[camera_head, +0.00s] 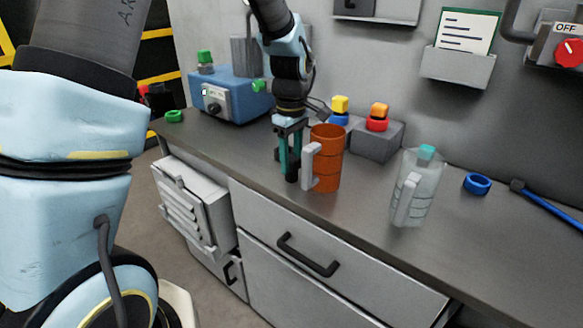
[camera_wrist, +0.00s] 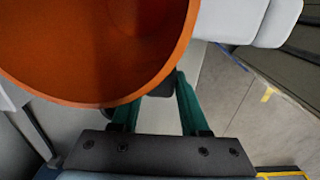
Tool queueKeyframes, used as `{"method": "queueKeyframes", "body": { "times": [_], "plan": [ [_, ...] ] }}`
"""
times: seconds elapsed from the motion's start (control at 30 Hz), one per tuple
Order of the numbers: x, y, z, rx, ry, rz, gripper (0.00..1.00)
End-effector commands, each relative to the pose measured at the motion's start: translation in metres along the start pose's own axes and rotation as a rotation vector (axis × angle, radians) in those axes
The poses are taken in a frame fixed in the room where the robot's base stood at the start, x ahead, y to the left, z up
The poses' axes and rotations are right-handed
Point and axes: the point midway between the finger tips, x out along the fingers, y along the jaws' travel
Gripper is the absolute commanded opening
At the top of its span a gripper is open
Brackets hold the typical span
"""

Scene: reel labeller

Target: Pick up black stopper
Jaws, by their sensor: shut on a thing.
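The black stopper (camera_head: 292,175) is a small dark piece at the tips of my gripper (camera_head: 290,163), just left of the orange mug on the counter. The teal fingers are shut on it. In the wrist view a dark bit of the stopper (camera_wrist: 162,89) shows between the fingertips, partly hidden behind the orange mug's rim. I cannot tell whether the stopper still touches the counter.
The orange mug (camera_head: 328,160) stands very close right of my fingers, its grey handle facing left-front. A clear bottle-like jug (camera_head: 416,190) and blue ring (camera_head: 477,184) are further right. A grey block (camera_head: 372,143) with coloured stoppers and a blue machine (camera_head: 230,95) stand behind.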

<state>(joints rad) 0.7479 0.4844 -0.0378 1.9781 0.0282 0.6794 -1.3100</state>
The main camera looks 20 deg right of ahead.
Motion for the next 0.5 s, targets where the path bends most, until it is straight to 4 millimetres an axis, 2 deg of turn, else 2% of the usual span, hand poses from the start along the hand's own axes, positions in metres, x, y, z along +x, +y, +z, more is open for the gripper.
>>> {"method": "queueKeyframes", "body": {
  "times": [0.03, 0.23, 0.5],
  "plan": [
    [-0.0001, 0.0, 0.0, 0.0, 0.0, 0.0, 0.24],
    [-0.0001, 0.0, 0.0, 0.0, 0.0, 0.0, 0.01],
    [-0.0002, 0.0001, 0.0, 0.0, 0.0, 0.0, 0.0]
  ]
}}
